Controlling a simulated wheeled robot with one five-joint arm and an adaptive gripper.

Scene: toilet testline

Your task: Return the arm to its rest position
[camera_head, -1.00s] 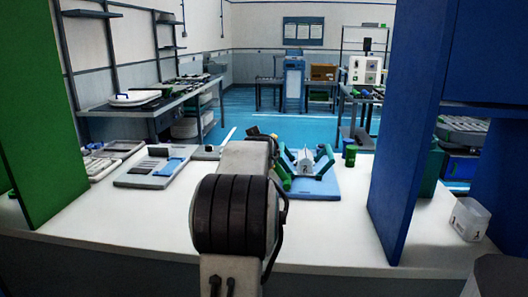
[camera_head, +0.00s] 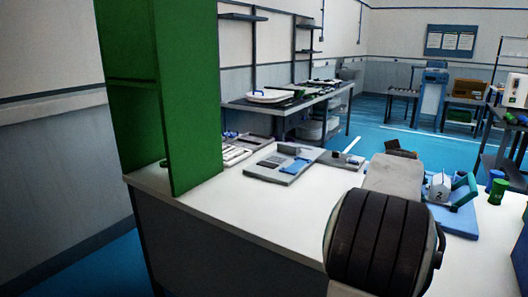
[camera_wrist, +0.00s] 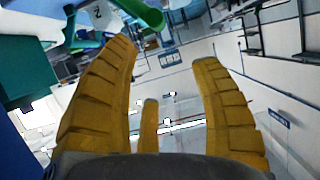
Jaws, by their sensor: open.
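My arm (camera_head: 380,240) reaches out from the lower right of the head view over the white worktop, with its dark ribbed part closest to the camera. Its far end is hidden there behind its own links. In the wrist view my gripper (camera_wrist: 164,55) shows yellow ribbed fingers spread wide apart. Nothing is held between them. A third short yellow part stands between the two long fingers.
A tall green panel (camera_head: 190,95) stands on the worktop (camera_head: 250,205) at left. Right of my arm is a blue fixture (camera_head: 465,218) with a white block marked 2 (camera_head: 438,188). A green cylinder (camera_head: 497,191) stands beside it.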

